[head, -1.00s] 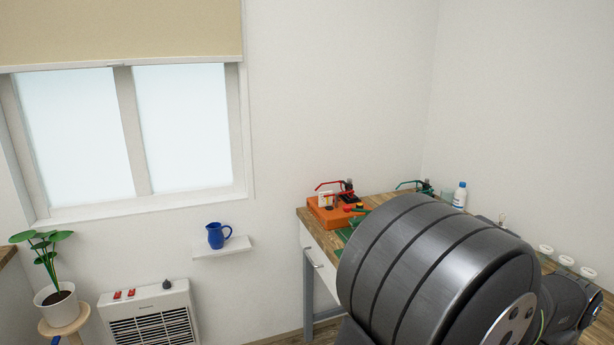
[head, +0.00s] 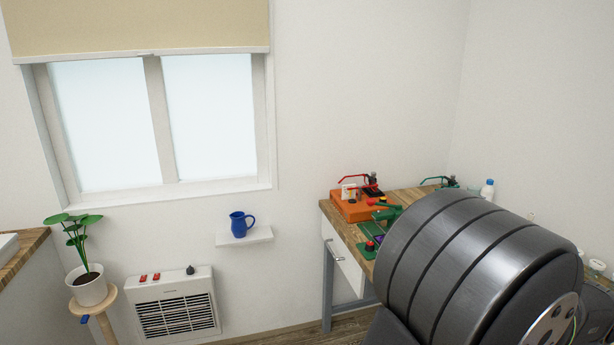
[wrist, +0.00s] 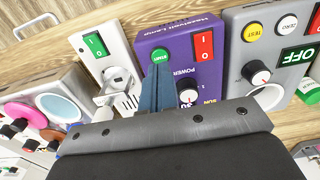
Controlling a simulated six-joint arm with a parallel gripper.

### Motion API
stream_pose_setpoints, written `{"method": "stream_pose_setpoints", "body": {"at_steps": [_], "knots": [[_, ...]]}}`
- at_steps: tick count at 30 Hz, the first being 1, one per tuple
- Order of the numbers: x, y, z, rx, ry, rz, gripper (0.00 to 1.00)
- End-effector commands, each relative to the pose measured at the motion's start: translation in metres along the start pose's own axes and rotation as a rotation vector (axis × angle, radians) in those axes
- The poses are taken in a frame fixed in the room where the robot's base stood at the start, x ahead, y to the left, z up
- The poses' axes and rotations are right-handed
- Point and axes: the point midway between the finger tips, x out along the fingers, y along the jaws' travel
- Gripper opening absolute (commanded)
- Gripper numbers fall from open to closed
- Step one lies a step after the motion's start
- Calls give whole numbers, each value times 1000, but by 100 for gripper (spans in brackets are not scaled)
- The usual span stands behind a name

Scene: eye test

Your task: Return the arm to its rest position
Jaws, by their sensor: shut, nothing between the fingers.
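My gripper (wrist: 157,72) shows in the wrist view, with its blue-grey fingers shut together and nothing between them. The fingertips appear in front of a purple control box (wrist: 213,62), just below its green START button (wrist: 161,57). I cannot tell whether they touch the box. The box also has a red rocker switch (wrist: 204,44) and a white-and-black POWER knob (wrist: 187,92). In the head view, a large dark grey part of my own arm fills the lower right and hides much of the workbench (head: 341,232). My gripper is not visible there.
In the wrist view, a white box with a green switch (wrist: 95,43) stands left and a grey box with a TEST button (wrist: 252,32) right.

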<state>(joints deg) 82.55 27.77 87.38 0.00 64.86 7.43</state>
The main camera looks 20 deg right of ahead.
Motion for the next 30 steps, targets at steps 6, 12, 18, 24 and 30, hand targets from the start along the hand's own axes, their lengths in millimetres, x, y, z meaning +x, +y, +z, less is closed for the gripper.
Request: {"method": "stream_pose_setpoints", "body": {"at_steps": [6, 12, 18, 24, 30], "knots": [[-45, 0, -1, 0, 5, -1, 0], [-22, 0, 1, 0, -5, 1, 0], [19, 0, 1, 0, -5, 1, 0], [-5, 0, -1, 0, 6, -1, 0], [-45, 0, -1, 0, 5, -1, 0]]}}
